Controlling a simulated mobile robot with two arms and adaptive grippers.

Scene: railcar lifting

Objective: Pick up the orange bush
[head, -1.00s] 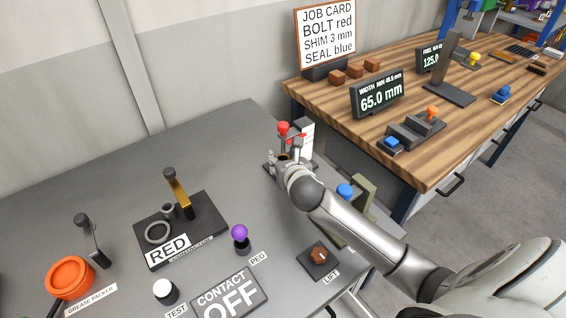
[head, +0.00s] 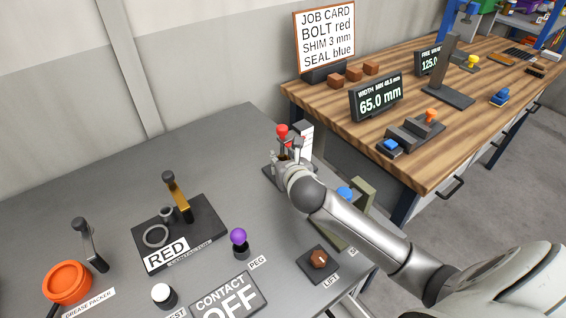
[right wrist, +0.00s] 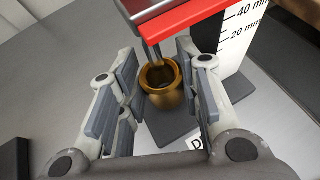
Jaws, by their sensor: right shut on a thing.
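An orange-bronze bush (right wrist: 161,104), a short hollow cylinder with a flared rim, is upright between the fingers of my right gripper (right wrist: 159,75) in the right wrist view. The gripper is shut on it, over a dark base plate and under a red and grey press part (right wrist: 185,18). In the head view my right gripper (head: 286,163) is at the red-knobbed press, and its wrist hides most of the bush. My left gripper is in neither view.
A white millimetre scale (right wrist: 237,38) stands close on the right of the press. A purple-knobbed peg (head: 239,237), a RED contactor stand (head: 205,225) and an orange grease packer (head: 67,282) stand on the grey bench (head: 100,190). A wooden bench (head: 440,165) is at right.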

